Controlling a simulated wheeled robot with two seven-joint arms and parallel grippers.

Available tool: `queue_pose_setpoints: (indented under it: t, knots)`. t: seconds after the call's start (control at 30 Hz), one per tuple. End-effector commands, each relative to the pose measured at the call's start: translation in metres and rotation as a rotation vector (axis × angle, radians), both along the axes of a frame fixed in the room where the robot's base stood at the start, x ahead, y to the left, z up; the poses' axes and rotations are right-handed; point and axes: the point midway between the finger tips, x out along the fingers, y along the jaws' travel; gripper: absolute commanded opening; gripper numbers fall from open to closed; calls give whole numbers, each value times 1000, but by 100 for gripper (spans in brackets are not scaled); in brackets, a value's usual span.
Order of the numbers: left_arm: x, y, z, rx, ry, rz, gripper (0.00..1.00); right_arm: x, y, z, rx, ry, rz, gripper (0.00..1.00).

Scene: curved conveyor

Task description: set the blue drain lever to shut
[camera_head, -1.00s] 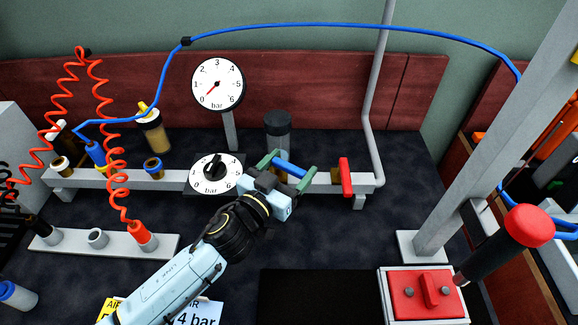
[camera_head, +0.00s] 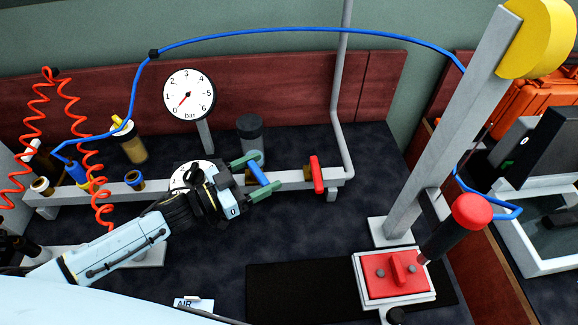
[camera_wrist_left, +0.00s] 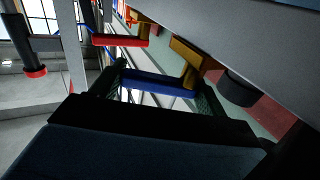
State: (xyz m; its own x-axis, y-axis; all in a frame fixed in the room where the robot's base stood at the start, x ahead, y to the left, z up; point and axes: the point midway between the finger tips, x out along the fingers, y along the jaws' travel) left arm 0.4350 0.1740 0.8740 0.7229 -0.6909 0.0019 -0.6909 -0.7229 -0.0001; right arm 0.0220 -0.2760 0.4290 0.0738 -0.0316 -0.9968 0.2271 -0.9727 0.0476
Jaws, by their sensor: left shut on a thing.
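The blue drain lever (camera_head: 260,174) sits on the grey manifold bar, left of the red lever, and slants steeply down to the right, close to crosswise over the bar. My left gripper (camera_head: 258,175) is shut on it, with a green finger at each end of the lever. In the left wrist view the blue lever (camera_wrist_left: 158,84) spans between the two fingertips (camera_wrist_left: 160,82), beside its brass valve body (camera_wrist_left: 190,58). The lever's pivot is partly hidden in the head view. My right gripper is out of view.
The red lever (camera_head: 316,175) stands crosswise on the bar just right of my gripper. A pressure gauge (camera_head: 188,95) stands behind, its needle near 0. My wrist partly covers the regulator dial (camera_head: 190,176). A red-knobbed handle (camera_head: 472,210) and grey post (camera_head: 435,150) stand right.

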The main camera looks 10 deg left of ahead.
Motion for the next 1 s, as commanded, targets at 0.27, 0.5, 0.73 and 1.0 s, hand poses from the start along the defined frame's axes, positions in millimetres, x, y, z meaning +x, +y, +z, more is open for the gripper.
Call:
queue_pose_setpoints:
  t: [0.27,0.5,0.73,1.0]
  knots:
    - [-4,3,-2,1,3,-83,34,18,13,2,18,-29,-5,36]
    - [-4,2,-3,1,6,-103,34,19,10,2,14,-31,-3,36]
    - [-4,2,-3,2,6,-102,34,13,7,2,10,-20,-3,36]
    - [-3,2,-2,2,3,-101,96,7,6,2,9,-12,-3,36]
